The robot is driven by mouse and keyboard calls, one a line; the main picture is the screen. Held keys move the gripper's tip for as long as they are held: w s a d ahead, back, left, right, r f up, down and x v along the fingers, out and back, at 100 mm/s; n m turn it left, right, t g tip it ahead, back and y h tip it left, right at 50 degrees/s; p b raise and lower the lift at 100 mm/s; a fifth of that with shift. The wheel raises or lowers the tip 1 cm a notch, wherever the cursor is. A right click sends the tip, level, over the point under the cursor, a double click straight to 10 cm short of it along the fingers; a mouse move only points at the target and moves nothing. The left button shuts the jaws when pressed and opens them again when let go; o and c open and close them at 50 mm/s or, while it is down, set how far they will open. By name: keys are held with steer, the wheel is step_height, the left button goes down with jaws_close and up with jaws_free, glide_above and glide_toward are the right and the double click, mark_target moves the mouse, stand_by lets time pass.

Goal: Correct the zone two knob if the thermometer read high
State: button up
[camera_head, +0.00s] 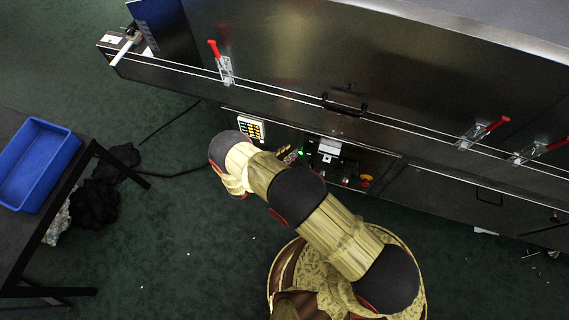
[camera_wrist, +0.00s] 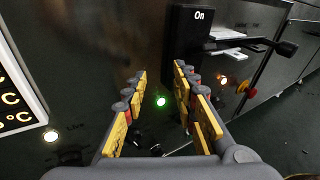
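My gripper (camera_head: 289,155) is in front of the dryer's lower control panel in the head view. In the wrist view my gripper (camera_wrist: 161,88) is open, with empty space between its yellow-padded fingers. Small dark knob-like shapes (camera_wrist: 145,141) show low between the fingers, partly hidden; I cannot tell which is the zone two knob. A lit green lamp (camera_wrist: 161,101) lies beyond the fingers. A readout with "°C" rows (camera_wrist: 18,98) is cut off at the left edge, its figures out of view. It also shows in the head view (camera_head: 251,128), too small to read.
A black box marked "On" (camera_wrist: 190,40) with a dark lever (camera_wrist: 270,45) juts out at the upper right. A red and yellow button (camera_wrist: 245,88) lies beyond. Red-handled clamps (camera_head: 223,62) line the dryer hood. A blue bin (camera_head: 36,165) stands on the left table.

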steer(key=s+a+f+n+t+y+b, duration=0.1)
steer(key=s+f+n+t+y, duration=0.15)
steer(key=f, duration=0.25)
steer(key=s+a+f+n+t+y, duration=0.1)
steer(key=a+f+n+t+y, duration=0.15)
steer(key=f, duration=0.25)
steer(key=s+a+f+n+t+y+b, duration=0.1)
steer(key=f+n, duration=0.2)
steer(key=f, duration=0.2)
steer(key=b+x, duration=0.1)
steer(key=x, duration=0.6)
steer(key=shift+w+d+f+n+b, duration=0.15)
steer(key=shift+w+f+n+b, duration=0.1)
steer(key=shift+w+n+b, duration=0.1)
steer(key=shift+c, duration=1.1)
jaws_close()
